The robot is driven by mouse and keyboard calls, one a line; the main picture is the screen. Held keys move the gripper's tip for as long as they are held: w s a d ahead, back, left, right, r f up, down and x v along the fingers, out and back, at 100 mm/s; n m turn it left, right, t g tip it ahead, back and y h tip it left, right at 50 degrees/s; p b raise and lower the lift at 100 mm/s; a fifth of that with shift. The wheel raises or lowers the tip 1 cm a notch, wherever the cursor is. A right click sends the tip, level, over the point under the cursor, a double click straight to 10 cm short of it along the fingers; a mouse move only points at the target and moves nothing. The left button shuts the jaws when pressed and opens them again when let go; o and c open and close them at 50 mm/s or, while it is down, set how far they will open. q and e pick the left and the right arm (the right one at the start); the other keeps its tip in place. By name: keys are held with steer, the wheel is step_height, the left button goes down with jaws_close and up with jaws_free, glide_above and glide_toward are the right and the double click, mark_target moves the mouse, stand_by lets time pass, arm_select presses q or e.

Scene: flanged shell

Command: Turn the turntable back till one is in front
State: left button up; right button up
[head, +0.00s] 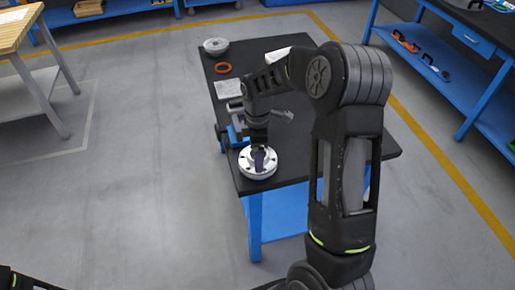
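A round, pale metal disc with dark holes around its rim (246,170), which looks like the turntable or a flanged part on it, sits at the near left corner of the black-topped table (300,205). I cannot tell the two apart. My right arm reaches across the table from the right. Its gripper (262,160) points down at the middle of the disc and hides part of it. I cannot tell whether its fingers are open or shut, or touching the disc. Only a piece of my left arm shows at the bottom left corner; its gripper is out of view.
A blue and grey vise (237,132) stands just behind the disc. Further back are a pale sheet (229,88), an orange ring (223,68) and a grey round flanged part (215,46). A white item (276,55) is partly behind my arm.

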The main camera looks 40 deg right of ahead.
steer(key=shift+c, duration=0.4)
jaws_close()
stand_by(0.4)
